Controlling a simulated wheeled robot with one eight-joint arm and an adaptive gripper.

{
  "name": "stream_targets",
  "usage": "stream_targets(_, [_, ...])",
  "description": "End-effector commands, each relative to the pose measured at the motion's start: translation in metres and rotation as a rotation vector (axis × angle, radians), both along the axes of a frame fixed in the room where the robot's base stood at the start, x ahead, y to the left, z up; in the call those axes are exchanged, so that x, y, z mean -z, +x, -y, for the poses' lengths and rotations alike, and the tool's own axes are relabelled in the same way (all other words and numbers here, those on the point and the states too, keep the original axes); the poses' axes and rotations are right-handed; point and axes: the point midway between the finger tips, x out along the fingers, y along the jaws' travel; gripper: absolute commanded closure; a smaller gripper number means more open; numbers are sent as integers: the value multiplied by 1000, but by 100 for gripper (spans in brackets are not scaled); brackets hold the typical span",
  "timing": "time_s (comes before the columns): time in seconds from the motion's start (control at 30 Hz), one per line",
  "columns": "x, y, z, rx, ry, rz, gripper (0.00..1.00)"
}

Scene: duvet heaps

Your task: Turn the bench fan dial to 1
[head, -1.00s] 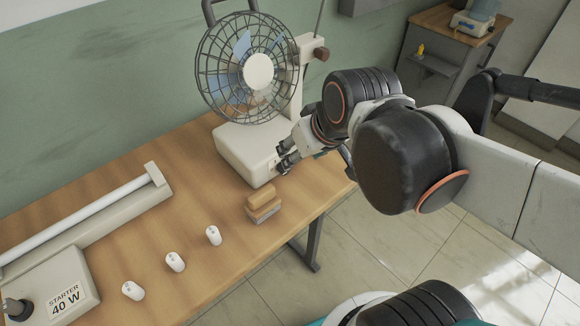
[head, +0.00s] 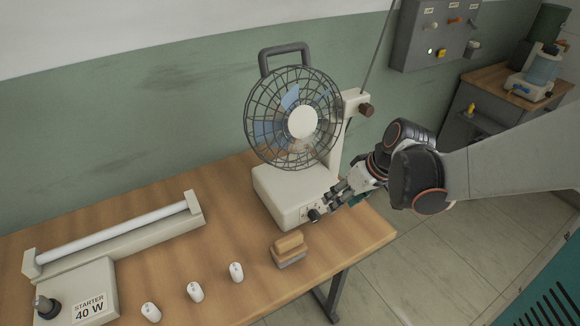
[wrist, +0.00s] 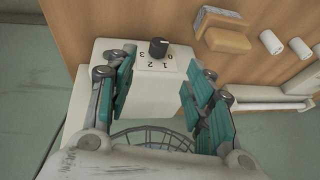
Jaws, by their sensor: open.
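The bench fan (head: 292,125) stands on the wooden bench, with a round wire guard and a cream base (head: 285,193). Its black dial (head: 313,215) is on the base front and also shows in the wrist view (wrist: 158,47). A white plate with the digits 0, 1, 2 and 3 (wrist: 157,65) surrounds the dial; I cannot tell which digit its pointer marks. My gripper (head: 336,196) is just right of the dial in the head view. In the wrist view my gripper (wrist: 163,78) is open and empty, its teal fingers apart on either side of the plate, with the dial beyond them.
A wooden-backed brush or block (head: 288,249) lies on the bench (head: 205,242) close to the fan base. Several white mice-shaped items (head: 195,292) lie left of it. A lamp tube fixture (head: 120,232) and starter box (head: 80,290) are at left. A grey switch box (head: 433,35) hangs on the wall.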

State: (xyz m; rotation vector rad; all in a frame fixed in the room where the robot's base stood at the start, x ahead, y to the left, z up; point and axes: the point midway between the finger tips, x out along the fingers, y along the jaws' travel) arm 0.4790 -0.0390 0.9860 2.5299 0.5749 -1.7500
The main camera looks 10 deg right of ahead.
Motion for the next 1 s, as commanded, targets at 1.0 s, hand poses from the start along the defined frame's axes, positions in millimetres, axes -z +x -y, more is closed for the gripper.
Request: stream_targets(1.0, [118, 40, -38, 1, -1, 1, 52])
